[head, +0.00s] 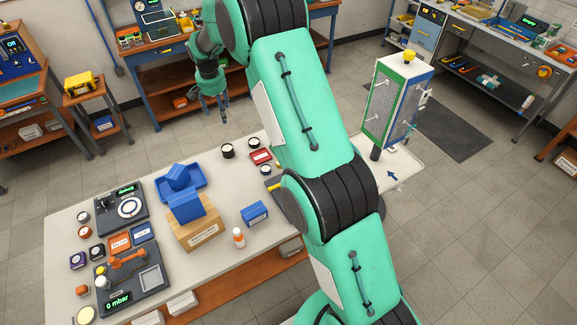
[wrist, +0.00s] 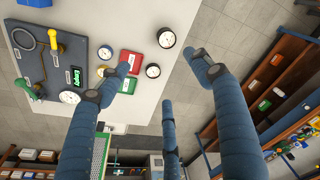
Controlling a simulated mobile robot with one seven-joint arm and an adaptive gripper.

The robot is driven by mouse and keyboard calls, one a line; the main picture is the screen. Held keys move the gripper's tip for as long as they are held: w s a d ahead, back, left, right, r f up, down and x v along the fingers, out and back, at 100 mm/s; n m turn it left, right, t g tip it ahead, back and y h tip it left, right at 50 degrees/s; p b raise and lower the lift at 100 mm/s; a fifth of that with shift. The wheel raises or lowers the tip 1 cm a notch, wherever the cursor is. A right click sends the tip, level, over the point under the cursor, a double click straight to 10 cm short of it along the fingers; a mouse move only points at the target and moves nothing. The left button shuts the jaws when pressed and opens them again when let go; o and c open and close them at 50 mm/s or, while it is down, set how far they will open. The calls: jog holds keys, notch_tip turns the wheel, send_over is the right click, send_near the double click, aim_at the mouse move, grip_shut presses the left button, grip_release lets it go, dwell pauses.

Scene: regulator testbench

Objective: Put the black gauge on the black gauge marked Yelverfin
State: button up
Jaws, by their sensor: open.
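Two black-rimmed gauges with white faces sit near the table's far edge in the head view: a left one (head: 227,150) and a right one (head: 253,142). In the wrist view two dark-rimmed gauges show, a larger one (wrist: 166,37) and a smaller one (wrist: 152,71). I cannot read the name Yelverfin on any of them. My gripper (head: 212,108) is open and empty, beyond the table's far edge in the head view. In the wrist view its spread fingers (wrist: 163,78) frame the area beside the smaller gauge, apart from it.
A red labelled tray (head: 260,157) lies near the gauges. Consoles (head: 125,210) and several small round items fill the left.

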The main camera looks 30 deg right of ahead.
jog(key=s+r+n+t, duration=0.2)
jog(key=s+r+n, duration=0.1)
jog(key=s+r, duration=2.35)
jog(key=s+a+n+t, duration=0.1)
jog(key=s+n+t, duration=0.1)
jog(key=s, duration=2.9)
jog(key=shift+s+a+f+n+y, duration=0.2)
jog(key=shift+a+f+n+y, duration=0.1)
jog(key=shift+a+f+n, duration=0.1)
notch_tip(320, 180, down, 14)
jog(key=b, duration=1.4)
